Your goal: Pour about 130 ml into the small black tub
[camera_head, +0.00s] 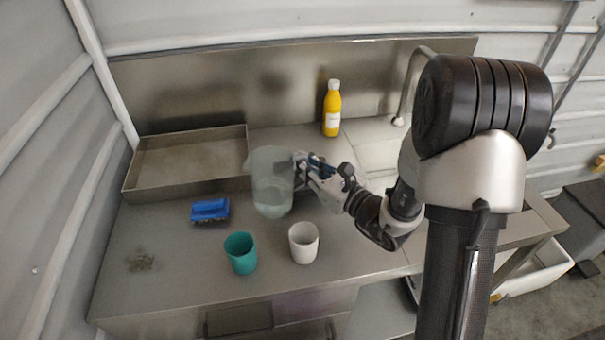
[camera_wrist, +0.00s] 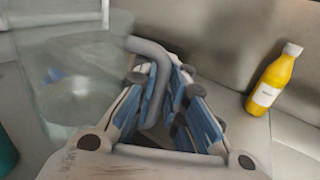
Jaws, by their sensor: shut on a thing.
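A large clear jug (camera_head: 272,185) with liquid low inside stands about upright at the middle of the steel counter. I cannot tell whether its base touches the counter. My gripper (camera_head: 304,170) is shut on the jug's handle from the right. In the wrist view the grey handle (camera_wrist: 158,72) runs between the blue fingers of my gripper (camera_wrist: 165,85), and the clear jug (camera_wrist: 75,75) is at the left. A teal cup (camera_head: 241,254) and a white cup (camera_head: 304,243) stand upright in front of the jug. I see no small black tub.
A blue brush (camera_head: 210,210) lies left of the jug. A shallow metal tray (camera_head: 127,190) is at the back left. A yellow bottle (camera_head: 332,110) stands at the back; it also shows in the wrist view (camera_wrist: 275,80). A tap rises behind my arm.

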